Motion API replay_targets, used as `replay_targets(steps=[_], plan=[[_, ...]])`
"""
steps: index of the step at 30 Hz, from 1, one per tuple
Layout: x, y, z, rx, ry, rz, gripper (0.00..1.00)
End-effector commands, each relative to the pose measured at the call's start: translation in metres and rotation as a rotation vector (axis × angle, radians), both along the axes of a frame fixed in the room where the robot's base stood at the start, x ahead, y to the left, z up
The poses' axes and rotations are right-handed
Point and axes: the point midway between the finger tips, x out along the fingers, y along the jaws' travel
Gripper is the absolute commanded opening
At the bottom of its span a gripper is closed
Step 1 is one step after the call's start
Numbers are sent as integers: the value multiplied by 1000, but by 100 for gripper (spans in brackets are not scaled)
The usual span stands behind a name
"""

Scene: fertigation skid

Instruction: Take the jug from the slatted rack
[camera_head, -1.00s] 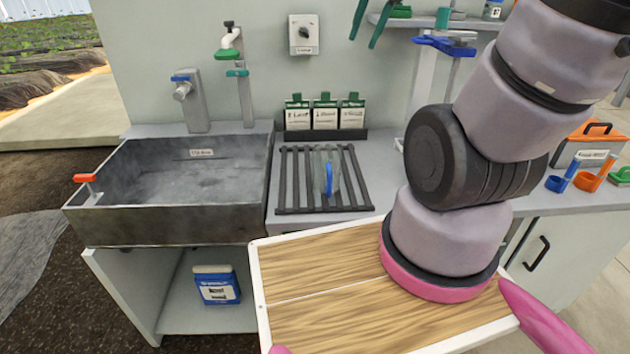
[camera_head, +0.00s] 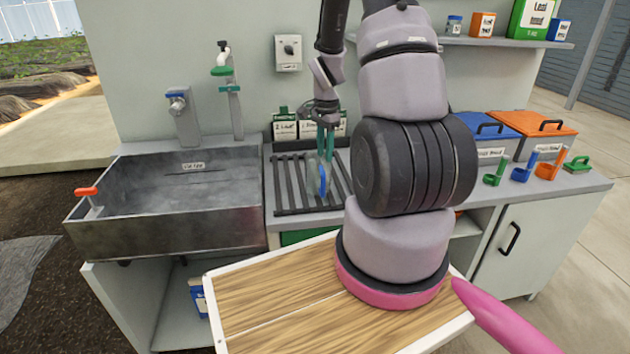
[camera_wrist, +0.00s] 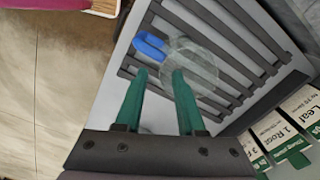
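The clear jug (camera_head: 314,178) with a blue handle stands on the dark slatted rack (camera_head: 291,188) beside the sink. In the wrist view the jug (camera_wrist: 196,66) shows as a clear round body with its blue handle to the left, over the slats of the rack (camera_wrist: 240,48). My gripper (camera_head: 326,150) has green fingers pointing down, just above and behind the jug in the head view. In the wrist view the fingers of my gripper (camera_wrist: 158,76) are spread apart and nothing is held between them. The right fingertip overlaps the jug's edge in the picture; I cannot tell whether it touches.
Labelled packets (camera_head: 285,128) stand right behind the rack, partly hidden by my arm. The sink (camera_head: 170,228) is at left, with a tap (camera_head: 183,110). Bins (camera_head: 538,128) and small coloured jugs (camera_head: 521,172) stand on the counter at right. A shelf (camera_head: 500,43) is above.

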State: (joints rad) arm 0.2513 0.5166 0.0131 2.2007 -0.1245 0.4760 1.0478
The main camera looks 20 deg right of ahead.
Motion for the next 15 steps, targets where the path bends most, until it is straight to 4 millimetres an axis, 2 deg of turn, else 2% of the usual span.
replay_targets(steps=[4,11,15], plan=[[-1,1,-25,1,3,1,38],[1,0,-43,1,0,2,38],[2,-1,-64,2,3,2,38]])
